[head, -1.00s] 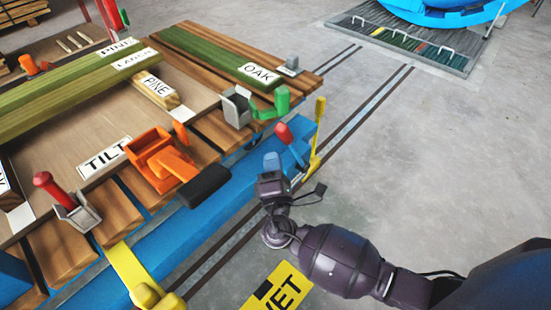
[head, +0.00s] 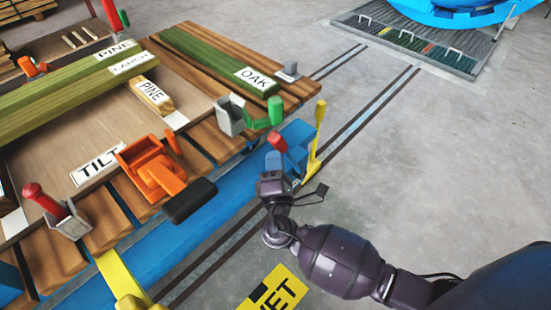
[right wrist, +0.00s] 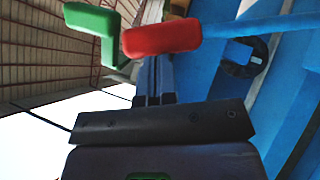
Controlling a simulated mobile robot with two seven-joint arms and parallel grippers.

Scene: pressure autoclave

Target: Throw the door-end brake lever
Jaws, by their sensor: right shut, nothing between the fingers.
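A lever with a red handle (head: 277,139) on a blue shaft stands at the near right corner of the blue cart frame, taken as the brake lever. My right gripper (head: 273,160) is upright just in front of it, with its fingers shut and empty. In the right wrist view the red handle (right wrist: 162,38) lies across the ends of the shut fingers (right wrist: 154,75), and its blue shaft runs to the right. The handle is not between the fingers. I cannot tell whether they touch it. My left gripper is not in view.
A yellow lever (head: 319,125) stands close right of the red one. A green handle (head: 275,110) is just behind; it also shows in the right wrist view (right wrist: 98,28). An orange latch (head: 152,172) with a black grip sits on the cart's near edge.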

